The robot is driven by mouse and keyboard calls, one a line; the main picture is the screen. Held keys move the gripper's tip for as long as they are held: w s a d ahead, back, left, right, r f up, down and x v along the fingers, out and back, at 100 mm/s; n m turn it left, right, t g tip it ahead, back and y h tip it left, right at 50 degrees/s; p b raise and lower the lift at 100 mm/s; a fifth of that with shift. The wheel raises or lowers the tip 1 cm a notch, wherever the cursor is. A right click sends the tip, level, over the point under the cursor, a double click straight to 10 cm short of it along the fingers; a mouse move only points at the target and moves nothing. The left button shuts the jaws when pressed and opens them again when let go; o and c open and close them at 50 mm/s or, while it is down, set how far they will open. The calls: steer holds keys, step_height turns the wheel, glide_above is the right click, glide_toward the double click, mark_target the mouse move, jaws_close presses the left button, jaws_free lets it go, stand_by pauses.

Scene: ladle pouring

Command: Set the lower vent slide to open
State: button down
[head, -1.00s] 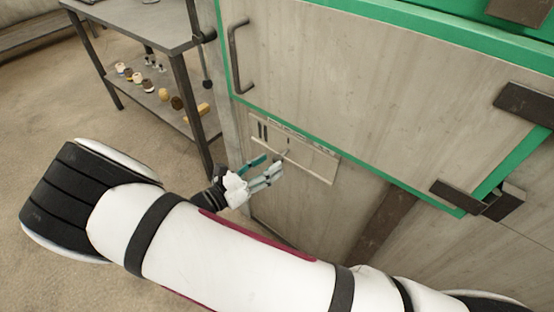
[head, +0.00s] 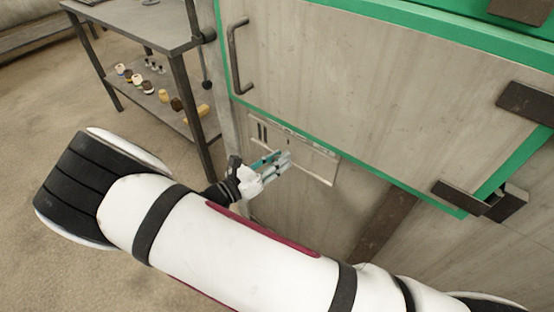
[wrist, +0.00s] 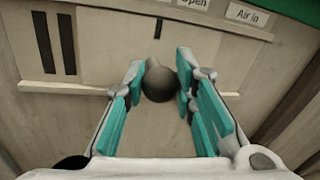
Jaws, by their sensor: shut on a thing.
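The lower vent slide (wrist: 112,58) is a pale plate low on the cabinet front. It has a round dark knob (wrist: 160,84). My gripper (wrist: 162,76) is shut on this knob, with one teal finger pad on each side. In the head view my gripper (head: 284,160) is at the vent panel (head: 318,168), and its fingers hide the knob. Two dark vertical slots (wrist: 54,44) show uncovered to the left of the plate. A dark mark (wrist: 158,28) is above the knob. An "Open" label (wrist: 194,3) is up and right of the mark.
An "Air in" label (wrist: 246,14) is on the right of the strip. Above the vent is a large green-edged door (head: 340,90) with a dark handle (head: 238,55). A metal shelf table (head: 140,30) with small items stands at the left.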

mark_target(302, 158)
steer(key=shift+s+d+r+p, duration=0.1)
steer(key=shift+s+d+p, duration=0.7)
steer(key=shift+d, duration=0.1)
steer(key=shift+s+d, duration=0.35)
steer(key=shift+d, duration=0.2)
steer(key=c, duration=1.3)
jaws_free()
steer(key=shift+s+a, duration=0.1)
steer(key=shift+a, duration=0.1)
steer(key=v, duration=1.1)
steer(key=shift+s+a, duration=0.2)
steer(key=shift+s, duration=0.05)
